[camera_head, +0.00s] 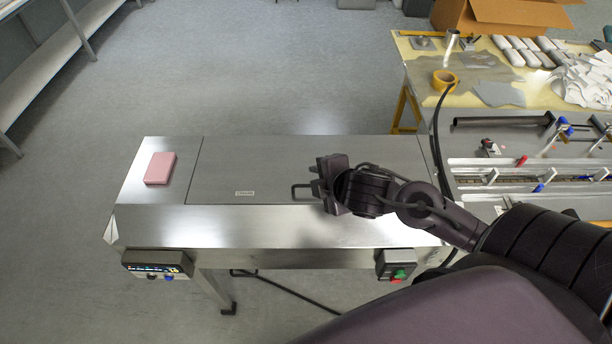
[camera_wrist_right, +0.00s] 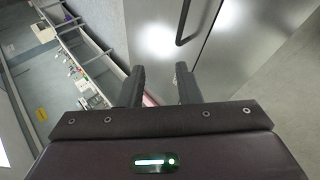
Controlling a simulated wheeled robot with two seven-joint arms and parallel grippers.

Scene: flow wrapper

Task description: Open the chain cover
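The chain cover (camera_head: 240,170) is a flat stainless steel lid on top of the flow wrapper. It lies shut, flush with the surfaces around it. Its dark U-shaped handle (camera_head: 299,192) is near the lid's right part, just left of my right gripper (camera_head: 322,180). In the right wrist view the handle (camera_wrist_right: 181,30) is ahead of the open fingers (camera_wrist_right: 158,78), slightly to the right. The fingers are apart with a gap between them and do not hold the handle. My left gripper is not in view.
A pink block (camera_head: 160,168) lies on the machine's left end. Control boxes (camera_head: 157,265) and (camera_head: 395,265) hang on the front. The infeed conveyor (camera_head: 530,175) is at the right. A table (camera_head: 425,75) with tape, packs and wrappers stands behind it.

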